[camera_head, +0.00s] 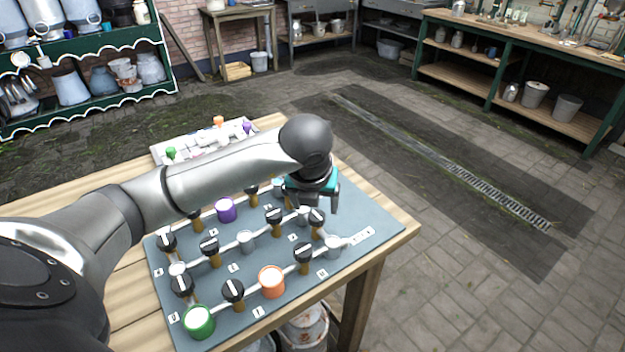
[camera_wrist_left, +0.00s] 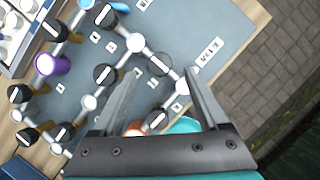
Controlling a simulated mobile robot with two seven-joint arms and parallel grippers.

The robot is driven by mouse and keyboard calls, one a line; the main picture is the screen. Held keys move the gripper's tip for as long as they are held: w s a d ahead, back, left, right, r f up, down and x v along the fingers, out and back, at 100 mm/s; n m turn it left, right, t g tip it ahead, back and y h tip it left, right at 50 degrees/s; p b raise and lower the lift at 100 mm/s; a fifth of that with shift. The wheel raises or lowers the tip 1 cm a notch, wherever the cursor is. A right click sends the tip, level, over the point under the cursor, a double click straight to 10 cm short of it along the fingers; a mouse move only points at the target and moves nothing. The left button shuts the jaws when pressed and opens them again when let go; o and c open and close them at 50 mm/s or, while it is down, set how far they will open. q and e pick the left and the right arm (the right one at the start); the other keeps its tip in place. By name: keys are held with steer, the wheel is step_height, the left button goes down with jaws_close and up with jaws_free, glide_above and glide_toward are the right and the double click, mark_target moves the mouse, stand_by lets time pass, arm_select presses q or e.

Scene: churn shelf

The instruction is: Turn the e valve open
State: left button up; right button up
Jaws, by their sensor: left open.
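A grey valve board (camera_head: 365,217) lies on a wooden table, with several black valve knobs on pale pipes. The small letter labels are too blurred to read, so I cannot tell which knob is the e valve. My left gripper (camera_head: 317,206) is open and empty above the board's right part. A black knob with a white bar (camera_head: 316,217) shows just below its fingertips. In the left wrist view, one knob (camera_wrist_left: 158,65) appears between the two open fingers, with no visible contact. Other knobs include one at the front right (camera_head: 304,252). My right gripper is not in view.
Purple (camera_head: 225,209), orange (camera_head: 271,281) and green (camera_head: 198,322) capped cylinders stand on the board. A pale tray (camera_head: 190,145) with small coloured pieces sits behind my left arm. Paved floor (camera_head: 470,270) lies clear to the right; shelves stand at the back.

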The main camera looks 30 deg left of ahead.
arm_select(q)
steer(key=p+v, duration=0.1)
steer(key=v, duration=0.9)
steer(key=shift+r, duration=0.2)
